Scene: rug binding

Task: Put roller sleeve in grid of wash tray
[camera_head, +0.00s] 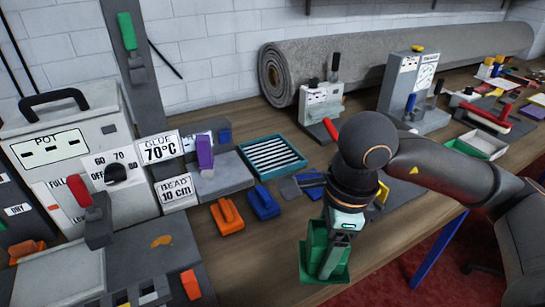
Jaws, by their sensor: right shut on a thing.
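A teal tray (300,166) with a pale striped grid inside lies on the bench, left of the middle, and looks like the wash tray. No object lies on its grid. My right gripper (331,262) points down at a green open holder (309,270) near the bench's front edge, to the front right of the tray. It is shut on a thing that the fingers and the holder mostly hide. I cannot make out whether this is the roller sleeve. No roller sleeve shows clearly elsewhere. My left gripper is out of view.
Orange (227,216) and blue (263,203) blocks lie between the tray and the front edge. A glue pot machine (60,150) stands at the left. A rolled grey rug (390,62) lies along the wall. Two grey stands are behind my right arm. Red floor shows at the right.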

